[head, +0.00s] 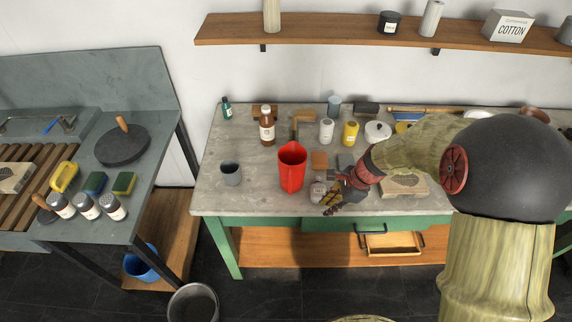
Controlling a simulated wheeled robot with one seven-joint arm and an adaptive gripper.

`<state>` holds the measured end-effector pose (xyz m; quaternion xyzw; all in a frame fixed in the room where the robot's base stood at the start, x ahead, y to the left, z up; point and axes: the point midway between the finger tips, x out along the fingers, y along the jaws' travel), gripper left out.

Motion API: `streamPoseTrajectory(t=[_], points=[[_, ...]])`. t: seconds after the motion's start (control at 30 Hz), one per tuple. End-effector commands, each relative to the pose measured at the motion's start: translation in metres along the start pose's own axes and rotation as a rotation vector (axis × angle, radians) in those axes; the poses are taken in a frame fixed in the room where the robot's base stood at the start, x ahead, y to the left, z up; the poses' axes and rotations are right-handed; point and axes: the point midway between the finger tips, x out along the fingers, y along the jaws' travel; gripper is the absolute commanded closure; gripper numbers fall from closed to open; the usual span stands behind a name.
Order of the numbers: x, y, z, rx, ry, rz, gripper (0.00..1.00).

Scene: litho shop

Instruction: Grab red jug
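The red jug (291,170) stands upright on the grey bench top, left of my arm, with its open top facing up. My gripper (333,203) is over the front part of the bench, to the right of the jug and apart from it in the picture. Its fingers point down and to the left. They are small and dark here, so I cannot tell whether they are open or shut. The jug is not in my gripper. The jug's handle is not clearly visible.
A small bottle (318,192) stands between the jug and my gripper. A grey cup (231,173) is left of the jug, and a brown bottle (267,126) is behind it. A yellow can (350,133) is behind my gripper. The bench front between cup and jug is clear.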

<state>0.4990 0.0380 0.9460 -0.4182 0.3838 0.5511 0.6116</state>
Motion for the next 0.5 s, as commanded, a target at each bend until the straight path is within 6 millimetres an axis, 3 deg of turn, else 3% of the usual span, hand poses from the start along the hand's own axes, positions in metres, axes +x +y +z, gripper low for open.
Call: streamPoseTrajectory(t=[0.07, 0.2, 0.37, 0.5], points=[[-0.005, -0.016, 0.003, 0.116, -0.008, -0.040, 0.81], [-0.006, -0.020, 0.003, 0.248, -0.011, -0.056, 0.81], [-0.001, -0.024, 0.013, 0.277, -0.011, -0.056, 0.81], [0.009, -0.032, 0.035, 0.273, -0.011, -0.053, 0.81]])
